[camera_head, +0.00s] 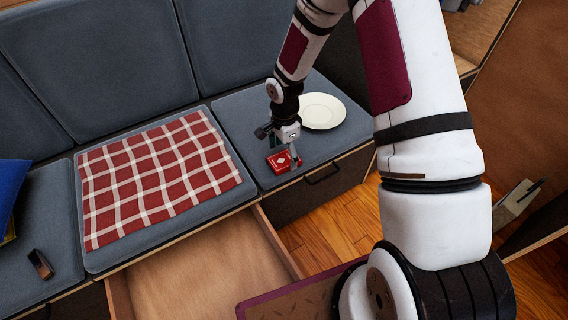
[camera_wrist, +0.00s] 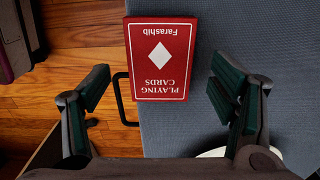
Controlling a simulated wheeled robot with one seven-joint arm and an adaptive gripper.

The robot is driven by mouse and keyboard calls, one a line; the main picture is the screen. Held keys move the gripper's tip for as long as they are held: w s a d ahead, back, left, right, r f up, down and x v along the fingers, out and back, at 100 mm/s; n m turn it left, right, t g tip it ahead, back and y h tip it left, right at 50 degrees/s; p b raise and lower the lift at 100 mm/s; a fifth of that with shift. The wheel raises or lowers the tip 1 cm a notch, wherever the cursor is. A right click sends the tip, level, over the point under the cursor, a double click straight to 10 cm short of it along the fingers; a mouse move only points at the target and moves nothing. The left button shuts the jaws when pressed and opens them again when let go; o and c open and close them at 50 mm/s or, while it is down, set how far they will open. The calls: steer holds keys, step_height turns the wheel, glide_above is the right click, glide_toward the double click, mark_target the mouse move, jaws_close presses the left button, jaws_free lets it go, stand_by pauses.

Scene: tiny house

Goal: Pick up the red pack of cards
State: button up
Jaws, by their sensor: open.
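The red pack of cards (camera_head: 280,162) lies flat on the grey seat cushion near its front edge in the head view. In the wrist view the pack (camera_wrist: 160,58) shows a white diamond and the words "PLAYING CARDS". My gripper (camera_head: 284,157) is at the pack in the head view, pointing down. In the wrist view my gripper (camera_wrist: 160,88) is open, with one dark finger on each side, and the pack lies in the gap's line, a little towards the top of the picture. No finger visibly touches it.
A white plate (camera_head: 321,111) lies on the same cushion, behind my gripper. A red checked cloth (camera_head: 155,175) covers the cushion to the left. An open wooden drawer (camera_head: 210,270) juts out in front. A black handle (camera_head: 322,174) is below the seat edge.

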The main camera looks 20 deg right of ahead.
step_height(320, 180, down, 2)
steer(key=c, duration=1.3)
steer(key=shift+r, duration=0.15)
